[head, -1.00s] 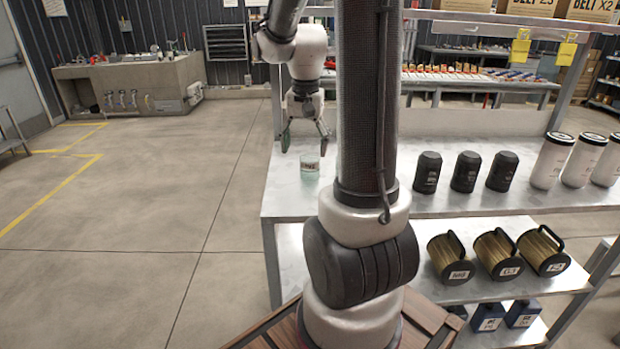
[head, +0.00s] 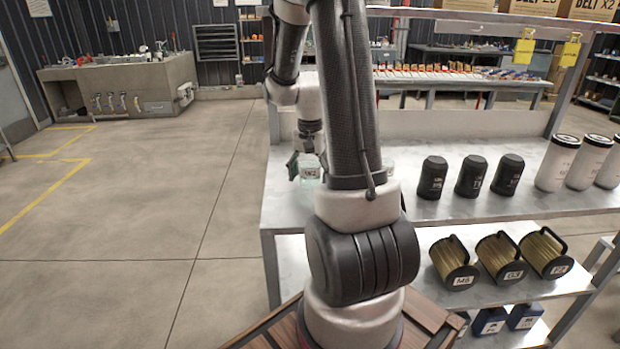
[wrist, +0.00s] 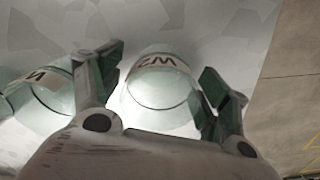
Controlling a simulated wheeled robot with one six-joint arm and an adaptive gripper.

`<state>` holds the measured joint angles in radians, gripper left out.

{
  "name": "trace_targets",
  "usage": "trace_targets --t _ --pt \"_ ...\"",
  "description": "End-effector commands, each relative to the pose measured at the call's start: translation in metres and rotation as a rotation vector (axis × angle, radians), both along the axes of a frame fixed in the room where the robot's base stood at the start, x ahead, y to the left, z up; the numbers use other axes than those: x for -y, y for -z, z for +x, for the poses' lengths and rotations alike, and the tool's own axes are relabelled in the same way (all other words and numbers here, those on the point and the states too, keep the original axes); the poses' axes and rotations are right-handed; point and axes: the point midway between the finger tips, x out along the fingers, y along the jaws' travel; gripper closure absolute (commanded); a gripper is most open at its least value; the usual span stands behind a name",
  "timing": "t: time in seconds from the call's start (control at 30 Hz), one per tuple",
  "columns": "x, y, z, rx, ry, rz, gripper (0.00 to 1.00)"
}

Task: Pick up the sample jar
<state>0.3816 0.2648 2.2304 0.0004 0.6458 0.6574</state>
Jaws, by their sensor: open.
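A clear, greenish glass sample jar (head: 309,172) with a pale "W2" label stands on the metal bench top, left of my arm column. In the wrist view this jar (wrist: 158,92) lies between the two fingers of my gripper (wrist: 162,65). The fingers are open, one on each side of the jar, with visible gaps. In the head view one green-padded finger of my gripper (head: 306,160) shows at the jar's left; my arm hides part of the other side. A second similar glass jar (wrist: 38,100) stands just left of the left finger.
Black canisters (head: 470,174) and white canisters (head: 557,162) stand along the bench (head: 430,207) to the right. Brass-coloured filters (head: 497,258) sit on the shelf below. The bench's left edge is near the jar, with open floor (head: 130,220) beyond.

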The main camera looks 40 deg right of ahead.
Motion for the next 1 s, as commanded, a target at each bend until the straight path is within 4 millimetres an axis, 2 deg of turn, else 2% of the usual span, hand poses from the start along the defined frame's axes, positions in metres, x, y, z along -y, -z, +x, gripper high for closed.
trace_targets --t 0.03,0.07,0.3,0.57,0.67,1.0 --pt "0.000 0.000 0.000 0.000 0.000 0.000 0.26" --pt "0.000 0.000 0.000 0.000 0.000 0.000 0.31" --pt "0.000 0.000 0.000 0.000 0.000 0.000 0.75" --pt "0.000 -0.001 0.000 0.001 0.000 -0.001 0.76" --pt "0.000 -0.009 0.001 0.002 0.000 -0.001 0.76" --pt "0.000 -0.077 0.001 0.005 0.000 -0.002 0.76"
